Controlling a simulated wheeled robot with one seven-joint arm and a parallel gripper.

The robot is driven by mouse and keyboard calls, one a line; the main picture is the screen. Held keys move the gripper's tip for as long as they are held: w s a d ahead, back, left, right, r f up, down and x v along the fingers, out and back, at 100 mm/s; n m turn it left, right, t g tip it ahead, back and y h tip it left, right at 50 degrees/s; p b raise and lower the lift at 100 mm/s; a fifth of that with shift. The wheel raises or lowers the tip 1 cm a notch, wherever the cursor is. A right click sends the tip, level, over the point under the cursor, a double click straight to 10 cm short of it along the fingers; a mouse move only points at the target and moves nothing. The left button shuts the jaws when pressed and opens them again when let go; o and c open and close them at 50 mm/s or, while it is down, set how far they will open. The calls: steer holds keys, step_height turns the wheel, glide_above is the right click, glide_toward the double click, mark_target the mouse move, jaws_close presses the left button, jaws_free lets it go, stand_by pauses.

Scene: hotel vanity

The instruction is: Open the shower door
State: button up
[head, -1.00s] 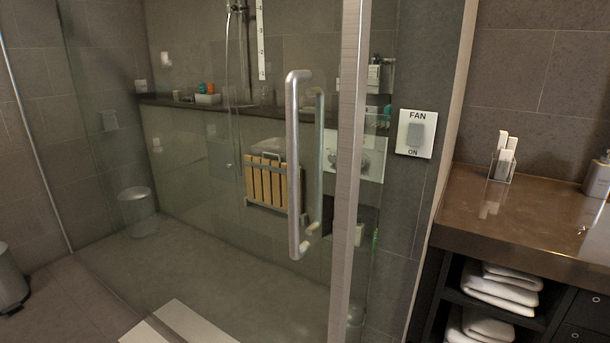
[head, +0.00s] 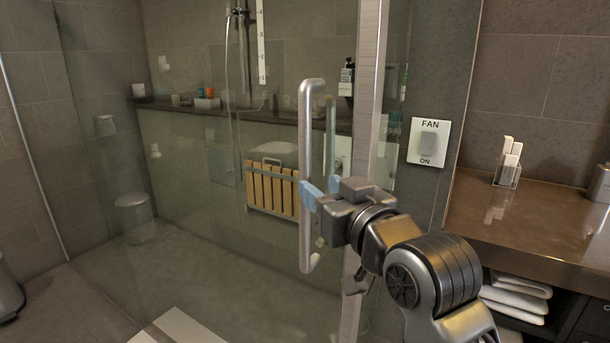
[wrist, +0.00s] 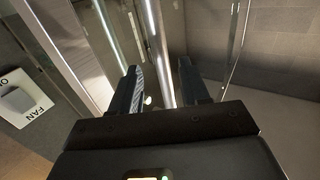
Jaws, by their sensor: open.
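The glass shower door (head: 200,250) stands upright beside a brushed metal post (head: 369,90); it looks shut. Its vertical silver bar handle (head: 306,120) is on the near side of the glass, close to the post. My gripper (head: 320,190) is at the lower half of the handle, its blue fingertips open. In the wrist view my gripper (wrist: 160,88) has its two dark fingers apart, with a bright bar, which looks like the handle (wrist: 157,45), between them. I cannot tell whether either finger touches the bar.
A FAN switch plate (head: 427,142) is on the wall right of the post. A brown vanity counter (head: 530,225) with folded towels (head: 515,298) below stands at the right. A wooden slatted seat (head: 271,188) is behind the glass. The floor in front at the left looks mostly clear.

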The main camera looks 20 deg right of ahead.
mark_target(308, 178)
steer(key=w, duration=0.7)
steer(key=shift+a+p, duration=0.15)
steer(key=shift+p, duration=0.25)
jaws_close()
